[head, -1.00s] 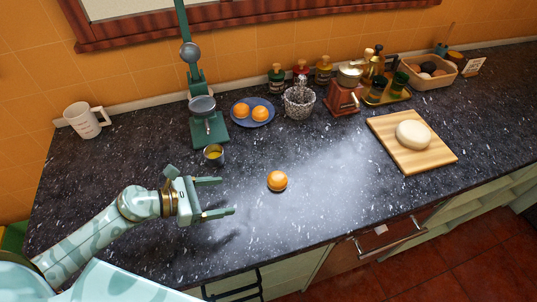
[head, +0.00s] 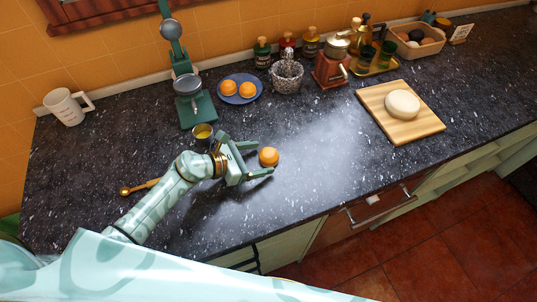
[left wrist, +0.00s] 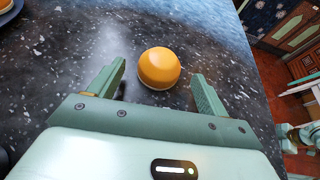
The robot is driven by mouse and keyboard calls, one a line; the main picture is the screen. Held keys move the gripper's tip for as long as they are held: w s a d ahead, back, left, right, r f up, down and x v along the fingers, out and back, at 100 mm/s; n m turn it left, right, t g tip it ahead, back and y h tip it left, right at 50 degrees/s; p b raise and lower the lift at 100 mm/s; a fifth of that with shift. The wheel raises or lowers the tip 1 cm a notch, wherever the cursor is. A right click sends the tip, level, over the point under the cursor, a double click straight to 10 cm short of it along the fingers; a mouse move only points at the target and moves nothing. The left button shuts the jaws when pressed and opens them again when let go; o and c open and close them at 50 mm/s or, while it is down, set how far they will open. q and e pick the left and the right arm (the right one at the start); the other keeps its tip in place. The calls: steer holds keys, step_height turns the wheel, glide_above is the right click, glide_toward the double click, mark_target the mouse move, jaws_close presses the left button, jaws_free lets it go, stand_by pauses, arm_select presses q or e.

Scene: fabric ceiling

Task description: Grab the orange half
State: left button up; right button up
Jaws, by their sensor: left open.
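An orange half (head: 268,157) rests on the dark speckled counter. It also shows in the left wrist view (left wrist: 159,68), just past and between my fingertips. My left gripper (head: 266,159) is open, with its two fingers on either side of the orange half in the head view. The fingers look apart from the fruit, and the left wrist view shows the open fingers (left wrist: 157,75) with a gap on both sides.
A green juicer press (head: 197,108) and a small cup (head: 203,132) stand behind my left arm. A blue plate (head: 240,98) holds two more orange pieces. A mug (head: 66,108) stands at left, a cutting board (head: 423,128) at right. The counter right of the orange half is clear.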

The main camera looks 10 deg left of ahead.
arm_select(q)
steer(key=shift+x, duration=1.1)
steer(key=shift+a, duration=0.1)
steer(key=c, duration=1.1)
steer(key=shift+o, duration=0.2)
